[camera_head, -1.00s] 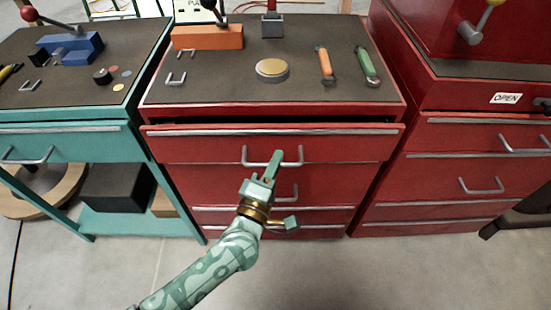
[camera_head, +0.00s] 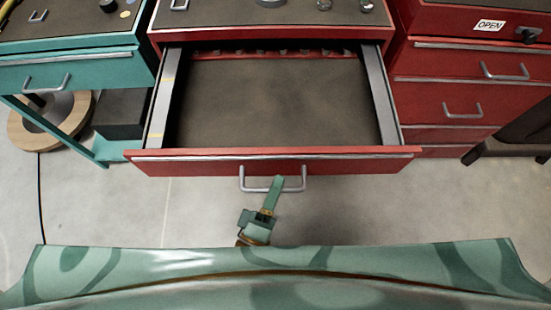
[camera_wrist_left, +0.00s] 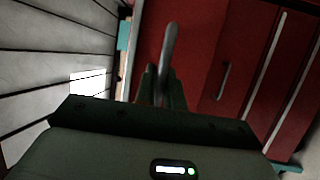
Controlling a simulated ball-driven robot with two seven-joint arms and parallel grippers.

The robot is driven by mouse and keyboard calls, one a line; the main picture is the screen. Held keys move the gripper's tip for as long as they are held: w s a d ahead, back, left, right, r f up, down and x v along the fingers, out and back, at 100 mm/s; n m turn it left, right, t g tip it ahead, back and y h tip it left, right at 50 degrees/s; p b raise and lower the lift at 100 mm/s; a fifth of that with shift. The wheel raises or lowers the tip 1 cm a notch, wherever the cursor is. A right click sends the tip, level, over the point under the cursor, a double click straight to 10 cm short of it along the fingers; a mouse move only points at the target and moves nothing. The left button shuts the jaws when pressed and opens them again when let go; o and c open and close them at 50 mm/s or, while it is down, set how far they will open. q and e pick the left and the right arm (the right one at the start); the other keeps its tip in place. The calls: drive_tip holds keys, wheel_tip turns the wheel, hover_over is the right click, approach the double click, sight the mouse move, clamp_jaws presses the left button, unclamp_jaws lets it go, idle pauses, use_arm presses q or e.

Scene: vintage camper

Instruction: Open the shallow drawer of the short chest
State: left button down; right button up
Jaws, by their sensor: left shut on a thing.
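The short red chest (camera_head: 275,33) stands ahead in the middle of the head view. Its shallow top drawer (camera_head: 275,160) is pulled far out, and its dark-lined inside (camera_head: 275,105) shows bare apart from a strip of red pieces at the back. The drawer's grey bar handle (camera_head: 243,180) is on the front panel. My left gripper (camera_head: 275,184) is shut on this handle from the front. In the left wrist view the handle (camera_wrist_left: 171,45) runs between the two green fingers (camera_wrist_left: 160,85). My right gripper is not in view.
A teal bench (camera_head: 75,65) with a drawer stands close on the left. Another red chest (camera_head: 450,100) with an OPEN sign (camera_head: 489,26) stands on the right. Concrete floor (camera_head: 420,200) is clear in front. My own green body fills the bottom edge.

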use_arm(q)
drive_tip(key=shift+s+f, duration=0.1)
drive_tip(key=shift+s, duration=0.75)
drive_tip(key=c, duration=1.5)
unclamp_jaws()
